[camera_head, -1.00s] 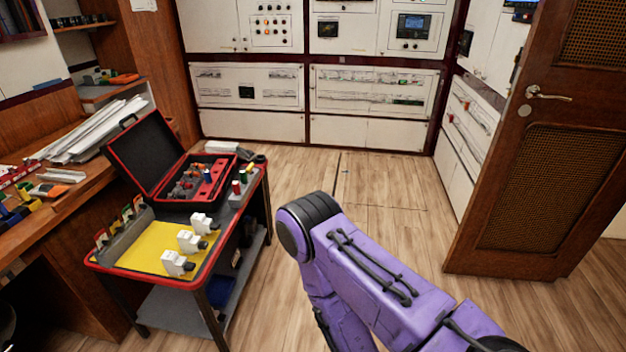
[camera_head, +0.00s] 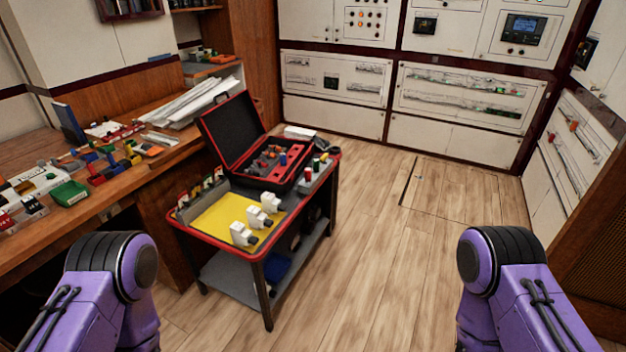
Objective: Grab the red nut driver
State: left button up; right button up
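A small upright red-topped piece (camera_head: 308,174), which looks like the red nut driver, stands in a grey holder (camera_head: 318,182) on the right side of a red-edged cart. A green one (camera_head: 316,164) and a yellow one (camera_head: 324,157) stand behind it in the same row. They are too small to make out in detail. Only the purple elbows of my two arms show, at the lower left and lower right. Both grippers are out of the picture, and both arms are apart from the cart.
The cart (camera_head: 178,222) also bears an open black-and-red case (camera_head: 228,130), a yellow mat (camera_head: 213,214) and several white breakers (camera_head: 255,218). A cluttered wooden workbench (camera_head: 160,195) stands at left. Wooden floor (camera_head: 390,250) is clear right of the cart. White panels line the back.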

aim_at(308, 171)
jog(key=z, duration=0.85)
jog(key=i, duration=3.75)
jog(key=u, duration=1.35)
